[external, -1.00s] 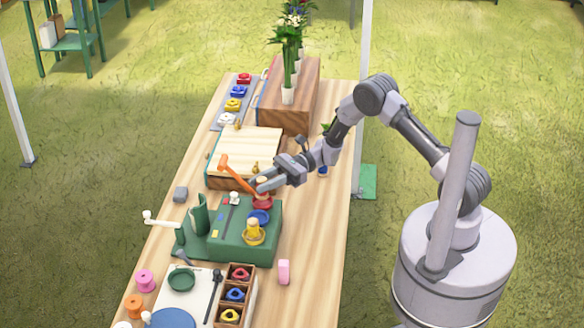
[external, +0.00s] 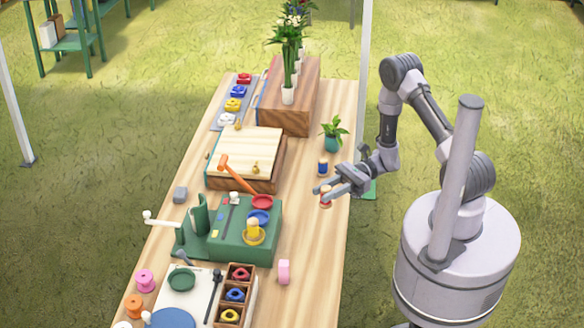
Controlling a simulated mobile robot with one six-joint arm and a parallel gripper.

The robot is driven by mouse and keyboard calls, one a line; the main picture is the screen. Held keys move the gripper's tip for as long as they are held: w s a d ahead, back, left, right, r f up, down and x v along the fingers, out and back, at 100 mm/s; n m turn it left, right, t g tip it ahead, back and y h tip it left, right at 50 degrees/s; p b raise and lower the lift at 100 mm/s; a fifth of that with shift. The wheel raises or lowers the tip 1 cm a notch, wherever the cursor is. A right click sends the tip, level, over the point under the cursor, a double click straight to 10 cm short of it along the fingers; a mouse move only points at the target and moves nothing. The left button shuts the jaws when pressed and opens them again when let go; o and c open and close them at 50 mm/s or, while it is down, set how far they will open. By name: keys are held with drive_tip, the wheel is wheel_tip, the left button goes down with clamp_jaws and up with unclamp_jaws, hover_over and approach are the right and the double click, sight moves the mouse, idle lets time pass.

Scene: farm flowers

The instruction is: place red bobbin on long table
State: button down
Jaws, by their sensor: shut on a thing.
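My gripper (external: 324,188) is shut on the red bobbin (external: 326,199), a small spool with red on its side and a pale top. The bobbin is upright at the right edge of the long table (external: 312,245). I cannot tell whether its base touches the tabletop or hangs just above it. The fingers hide part of it. A red dish (external: 262,202) on the green machine is empty.
A blue bobbin (external: 322,168) stands just behind my gripper, near a plant in a teal pot (external: 332,142). A pink object (external: 284,272) lies nearer the front. Bare tabletop lies between.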

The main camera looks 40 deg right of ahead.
drive_tip(key=s+d+f, duration=0.4)
drive_tip(key=d+f, duration=0.2)
drive_tip(key=d, duration=0.5)
drive_tip(key=w+a+b, duration=0.1)
drive_tip(key=w, duration=0.4)
drive_tip(key=w+a+f+b, duration=0.1)
drive_tip(key=w+b, duration=0.1)
drive_tip(key=w, duration=0.3)
drive_tip(key=w+a+f+b, duration=0.1)
drive_tip(key=w+b, duration=0.1)
drive_tip(key=w, duration=0.3)
drive_tip(key=shift+w+a, duration=0.2)
drive_tip(key=shift+a, duration=0.2)
wheel_tip(320, 180, down, 4)
drive_tip(key=shift+w+r+b, duration=0.1)
drive_tip(key=shift+r+b, duration=0.1)
drive_tip(key=shift+b, duration=0.85)
drive_tip(key=shift+r, duration=0.2)
drive_tip(key=c, duration=1.6)
unclamp_jaws()
drive_tip(key=shift+f, duration=0.25)
drive_tip(key=o, duration=0.5)
